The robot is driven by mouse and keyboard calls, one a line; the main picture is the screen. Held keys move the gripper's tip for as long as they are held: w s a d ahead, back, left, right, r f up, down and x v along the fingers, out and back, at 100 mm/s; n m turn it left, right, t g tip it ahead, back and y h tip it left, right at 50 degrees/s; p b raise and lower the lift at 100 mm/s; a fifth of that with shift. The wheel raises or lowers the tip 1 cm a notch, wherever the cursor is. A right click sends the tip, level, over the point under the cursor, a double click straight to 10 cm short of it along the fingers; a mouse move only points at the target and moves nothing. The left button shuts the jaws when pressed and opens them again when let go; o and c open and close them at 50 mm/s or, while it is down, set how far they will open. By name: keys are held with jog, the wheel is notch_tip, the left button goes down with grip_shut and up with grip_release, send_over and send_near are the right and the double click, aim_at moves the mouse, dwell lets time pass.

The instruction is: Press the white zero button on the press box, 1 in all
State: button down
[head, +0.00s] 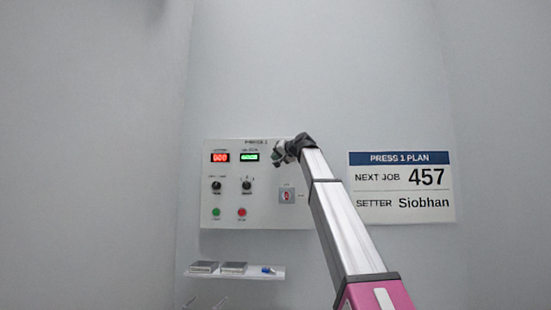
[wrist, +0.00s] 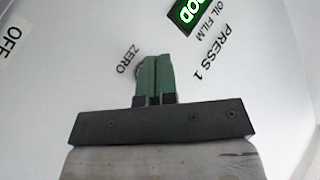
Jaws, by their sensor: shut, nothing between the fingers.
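The press box (head: 262,190) is a pale panel on the wall, titled PRESS 1; its face also fills much of the wrist view (wrist: 70,90). My gripper (head: 279,153) is at the panel's upper right, right of the green display. In the wrist view, my gripper (wrist: 155,60) shows two green fingers, shut together and empty, pointing at the panel just beside the ZERO label (wrist: 128,60). The white zero button is hidden behind the fingers, with at most a thin edge showing. I cannot tell whether the fingertips touch it.
The panel has a red display (head: 220,157), a green display (head: 249,157), two black knobs, a green button (head: 216,212), a red button (head: 242,212) and a switch (head: 286,196). A shelf (head: 240,275) with small items is below. A plan sign (head: 402,187) hangs right.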

jog(key=s, duration=0.5)
jog(key=shift+a, duration=0.1)
dwell(0.4)
dwell(0.7)
